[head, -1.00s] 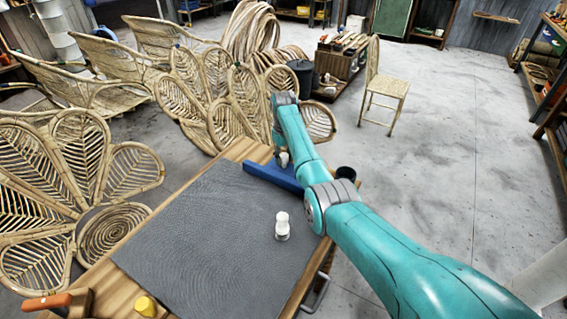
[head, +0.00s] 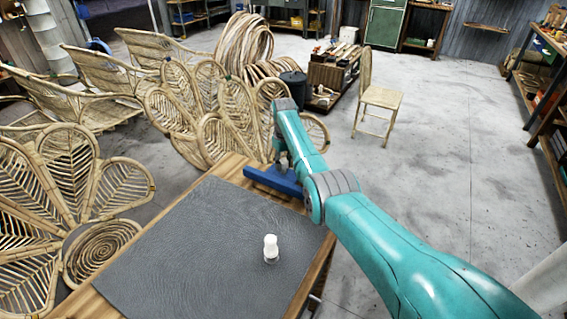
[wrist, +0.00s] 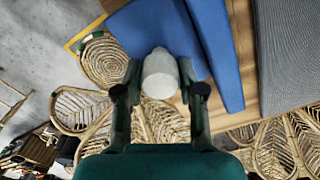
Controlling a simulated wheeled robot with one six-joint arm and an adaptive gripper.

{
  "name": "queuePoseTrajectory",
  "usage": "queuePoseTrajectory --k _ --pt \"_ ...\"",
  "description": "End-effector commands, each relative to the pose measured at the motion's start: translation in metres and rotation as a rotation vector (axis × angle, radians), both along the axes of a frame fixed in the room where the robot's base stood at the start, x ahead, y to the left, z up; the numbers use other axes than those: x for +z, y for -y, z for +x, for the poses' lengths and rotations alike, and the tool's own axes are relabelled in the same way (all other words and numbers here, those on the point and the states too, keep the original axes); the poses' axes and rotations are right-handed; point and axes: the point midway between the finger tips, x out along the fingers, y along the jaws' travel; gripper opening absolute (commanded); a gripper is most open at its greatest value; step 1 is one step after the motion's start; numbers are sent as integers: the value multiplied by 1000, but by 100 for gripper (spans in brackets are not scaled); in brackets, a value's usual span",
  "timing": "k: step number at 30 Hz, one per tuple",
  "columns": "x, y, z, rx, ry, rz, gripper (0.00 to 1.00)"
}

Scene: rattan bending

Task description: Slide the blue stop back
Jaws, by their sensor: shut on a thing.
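The blue stop (head: 270,181) lies at the far end of the wooden workbench (head: 236,168), just beyond the grey mat (head: 205,240). In the wrist view its blue plate (wrist: 142,28) and raised blue bar (wrist: 216,50) show, with a pale grey knob (wrist: 160,75) in front of the plate. My gripper (wrist: 160,90) has a finger on each side of the knob and is shut on it. In the head view my gripper (head: 284,162) is at the stop, partly hidden by my arm, which also covers the stop's right end.
A small white bottle (head: 270,248) stands on the mat near its right side. Rattan chairs (head: 195,105) crowd the floor behind and left of the bench. A wooden chair (head: 380,97) stands beyond on the right, with open floor around it.

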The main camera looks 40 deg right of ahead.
Motion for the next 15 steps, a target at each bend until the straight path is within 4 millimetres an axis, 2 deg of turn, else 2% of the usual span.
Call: queuePoseTrajectory --k 1,3,4,15 --pt "3 3 2 -2 11 -7 44" --pt "3 3 2 -3 11 -7 61" --pt "3 3 2 -3 10 -7 64" --pt "6 3 1 -3 6 -5 64"
